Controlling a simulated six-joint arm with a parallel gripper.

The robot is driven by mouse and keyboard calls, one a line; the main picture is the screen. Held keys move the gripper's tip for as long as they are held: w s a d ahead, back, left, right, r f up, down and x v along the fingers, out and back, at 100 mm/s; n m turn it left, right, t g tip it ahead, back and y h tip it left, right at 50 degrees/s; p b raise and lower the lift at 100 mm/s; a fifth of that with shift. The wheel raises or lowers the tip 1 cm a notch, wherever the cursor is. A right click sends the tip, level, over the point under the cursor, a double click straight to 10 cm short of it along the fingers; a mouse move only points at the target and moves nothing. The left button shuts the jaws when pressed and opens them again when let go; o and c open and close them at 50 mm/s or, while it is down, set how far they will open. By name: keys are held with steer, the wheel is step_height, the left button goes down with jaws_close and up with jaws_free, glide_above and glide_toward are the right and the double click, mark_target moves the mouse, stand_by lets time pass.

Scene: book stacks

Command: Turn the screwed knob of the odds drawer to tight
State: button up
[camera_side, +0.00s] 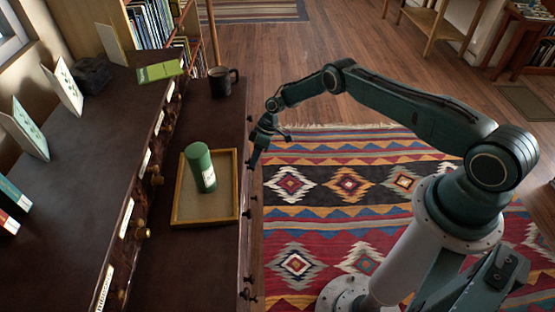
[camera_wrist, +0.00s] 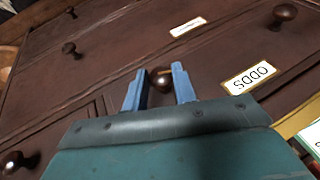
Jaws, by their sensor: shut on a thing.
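The ODDS label (camera_wrist: 252,77) sits upside down on the dark drawer front in the wrist view. A round dark knob (camera_wrist: 163,81) with a small yellow mark at its top edge shows just left of the label. My gripper (camera_wrist: 159,84) has its two blue fingers on either side of this knob and is shut on it. Part of the knob is hidden by the gripper. In the side view my gripper (camera_side: 254,158) is at the front of the dark cabinet, beside the tray; the knob cannot be made out there.
Other knobs (camera_wrist: 283,12) and a second label (camera_wrist: 187,26) are on the nearby fronts. On the cabinet ledge stand a wooden tray (camera_side: 178,214) with a green cylinder (camera_side: 200,166) and a dark mug (camera_side: 221,82).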

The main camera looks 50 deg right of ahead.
steer(key=o, duration=1)
steer(key=shift+d+r, duration=0.1)
steer(key=v, duration=1.3)
steer(key=shift+d+r, duration=0.15)
steer(key=shift+r, duration=0.05)
